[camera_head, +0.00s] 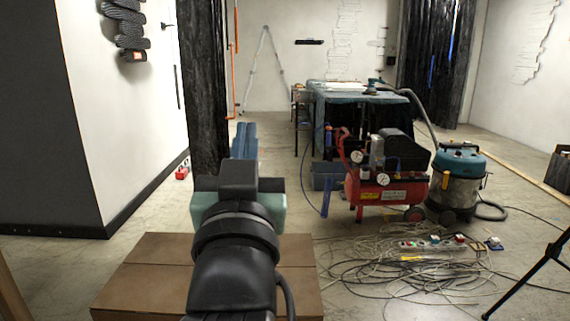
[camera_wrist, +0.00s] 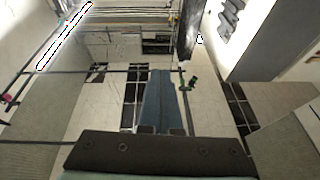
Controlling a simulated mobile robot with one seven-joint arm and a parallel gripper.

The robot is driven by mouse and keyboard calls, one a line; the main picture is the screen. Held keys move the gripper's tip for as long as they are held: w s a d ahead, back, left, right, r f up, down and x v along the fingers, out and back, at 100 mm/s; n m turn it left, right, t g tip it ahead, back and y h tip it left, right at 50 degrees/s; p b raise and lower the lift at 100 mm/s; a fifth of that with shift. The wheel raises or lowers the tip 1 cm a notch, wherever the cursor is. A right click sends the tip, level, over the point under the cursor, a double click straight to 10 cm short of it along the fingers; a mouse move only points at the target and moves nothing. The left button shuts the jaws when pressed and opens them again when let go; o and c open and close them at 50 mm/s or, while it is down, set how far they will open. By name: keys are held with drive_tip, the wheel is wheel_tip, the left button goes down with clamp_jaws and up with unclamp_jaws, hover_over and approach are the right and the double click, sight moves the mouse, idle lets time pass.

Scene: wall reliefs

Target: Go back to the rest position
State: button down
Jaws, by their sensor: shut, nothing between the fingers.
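My gripper (camera_head: 244,128) points away from the body camera, above the floor and beyond a brown box-like surface. Its blue fingers are together with nothing between them. In the wrist view the shut fingers (camera_wrist: 162,76) stand up in the middle, behind a dark bar with screws. My black wrist hides part of the gripper's teal body in the head view. The fingers touch nothing that I can see.
The brown box-like surface (camera_head: 150,270) lies below my arm. A red compressor (camera_head: 390,190), a teal-topped vacuum (camera_head: 459,165) and tangled cables (camera_head: 390,268) are to the right. A white wall (camera_head: 125,120) with dark reliefs (camera_head: 125,22) is left.

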drive_tip(key=s+d+r+t+h+p, duration=0.1)
drive_tip(key=s+d+r+t, duration=0.15)
drive_tip(key=s+r, duration=0.45)
drive_tip(key=s+d+r+t+p, duration=0.1)
drive_tip(key=s+d+r+t, duration=0.15)
drive_tip(key=s+r, duration=0.4)
wheel_tip(320, 180, up, 38)
drive_tip(key=p, duration=3.7)
drive_tip(key=shift+s+a, duration=0.2)
drive_tip(key=shift+s, duration=0.15)
